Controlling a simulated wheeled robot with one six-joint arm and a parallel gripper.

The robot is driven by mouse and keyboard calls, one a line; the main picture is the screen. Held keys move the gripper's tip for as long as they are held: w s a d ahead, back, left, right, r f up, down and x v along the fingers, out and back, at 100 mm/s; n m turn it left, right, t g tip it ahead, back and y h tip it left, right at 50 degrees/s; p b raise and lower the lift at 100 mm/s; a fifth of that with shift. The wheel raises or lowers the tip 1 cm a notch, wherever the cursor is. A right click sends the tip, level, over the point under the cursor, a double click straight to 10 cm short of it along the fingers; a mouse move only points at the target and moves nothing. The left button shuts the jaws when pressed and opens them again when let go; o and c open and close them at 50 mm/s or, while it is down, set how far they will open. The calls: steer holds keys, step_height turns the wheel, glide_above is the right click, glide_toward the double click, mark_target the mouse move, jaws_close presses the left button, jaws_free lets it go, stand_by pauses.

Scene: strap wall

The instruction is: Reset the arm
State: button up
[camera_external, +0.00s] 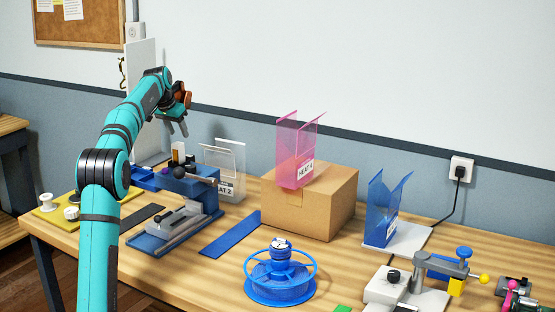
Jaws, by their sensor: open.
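My gripper (177,129) is at the end of my teal arm, raised above the left part of the wooden table (190,278). Its fingers point down and are apart, with nothing seen between them. It hangs above and behind a blue device with a black ball knob (180,170), clear of it as far as this view shows. My arm rises from the lower left and bends over at the top. It hides part of the table's left side.
A cardboard box (328,208) bears a pink holder (296,150). A blue holder (381,212), a clear holder (228,160) and a blue spool (281,282) stand nearby. A clamp-like device (420,275) is at the right. A white panel (143,75) stands behind my gripper.

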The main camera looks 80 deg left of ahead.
stand_by(0.4)
